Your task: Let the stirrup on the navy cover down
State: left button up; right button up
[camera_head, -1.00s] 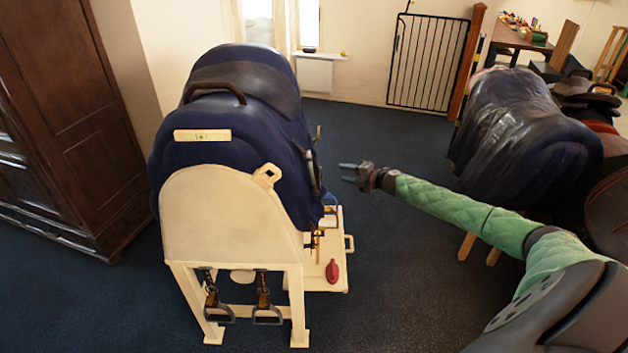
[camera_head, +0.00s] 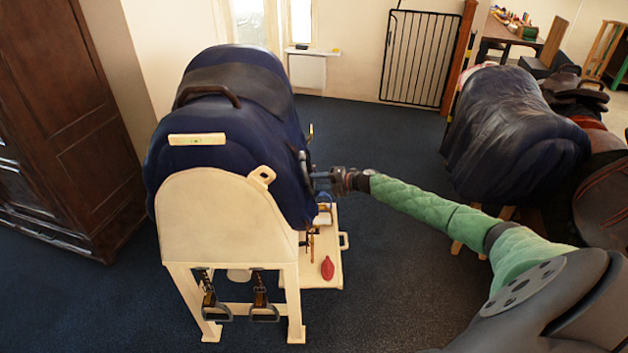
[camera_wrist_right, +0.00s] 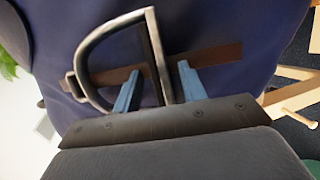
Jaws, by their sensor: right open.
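The stirrup (camera_wrist_right: 105,52) is a grey metal D-shaped frame against the cover's right flank, over a brown strap (camera_wrist_right: 215,57). In the head view it is small and partly hidden by my right gripper (camera_head: 322,181). In the right wrist view the blue fingers of my right gripper (camera_wrist_right: 158,80) are apart. The stirrup's straight bar lies between them, with a gap on each side. My left gripper is out of view.
A cream shelf (camera_head: 322,277) with a red item (camera_head: 327,268) sits low beside the stand. Two more stirrups (camera_head: 264,312) hang under its near end. A second covered stand (camera_head: 515,130) is at the right. Carpet between the stands is clear.

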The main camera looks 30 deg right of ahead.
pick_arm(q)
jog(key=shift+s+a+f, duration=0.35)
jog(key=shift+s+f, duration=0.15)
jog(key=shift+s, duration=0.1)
pick_arm(e)
jog(key=shift+x, duration=0.95)
grip_shut()
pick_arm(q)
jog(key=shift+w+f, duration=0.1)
pick_arm(e)
jog(key=shift+f, duration=0.15)
